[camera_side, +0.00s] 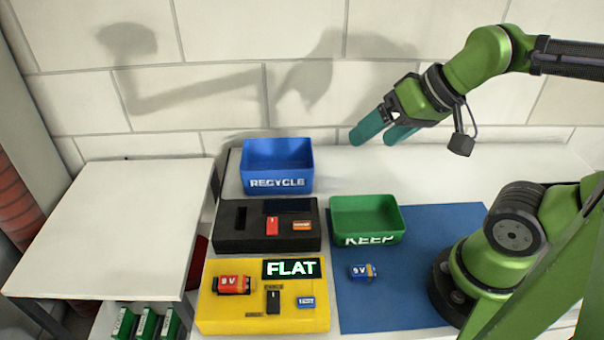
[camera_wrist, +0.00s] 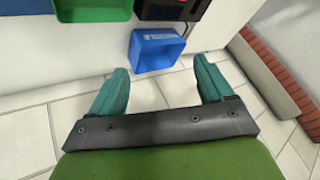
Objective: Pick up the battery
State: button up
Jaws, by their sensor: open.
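My gripper (camera_side: 373,136) is open and empty, high above the back of the white bench, with its two teal fingers spread. In the wrist view the fingers (camera_wrist: 160,68) show apart with nothing between them. A blue 9 V battery (camera_side: 362,272) lies on the blue mat (camera_side: 400,310) in front of the green bin. A red 9 V battery (camera_side: 231,285) lies on the yellow tray (camera_side: 220,318). A small black item (camera_side: 273,302) and a small blue item (camera_side: 305,302) also sit on that tray. No battery is clearly visible in the wrist view.
The blue RECYCLE bin (camera_side: 277,184) stands behind a black tray (camera_side: 230,245) holding a red item (camera_side: 272,226) and an orange item (camera_side: 302,225). The green KEEP bin (camera_side: 367,240) stands right of it. A "FLAT" sign (camera_side: 291,268) is on the yellow tray.

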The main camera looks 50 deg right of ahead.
jog(key=c, duration=0.3)
jog(key=shift+c, duration=0.2)
jog(key=n+g+h, duration=0.2)
jog(key=n+g, duration=0.5)
jog(key=n, duration=0.6)
send_over(233, 281)
jog(key=f, duration=1.2)
jog(key=shift+w+d+f, duration=0.1)
jog(key=shift+d+f, duration=0.1)
jog(key=shift+d, duration=0.2)
jog(key=shift+a+f, duration=0.2)
jog(key=shift+f, duration=1.4)
jog(key=shift+a+f, duration=0.15)
jog(key=shift+f, duration=1.4)
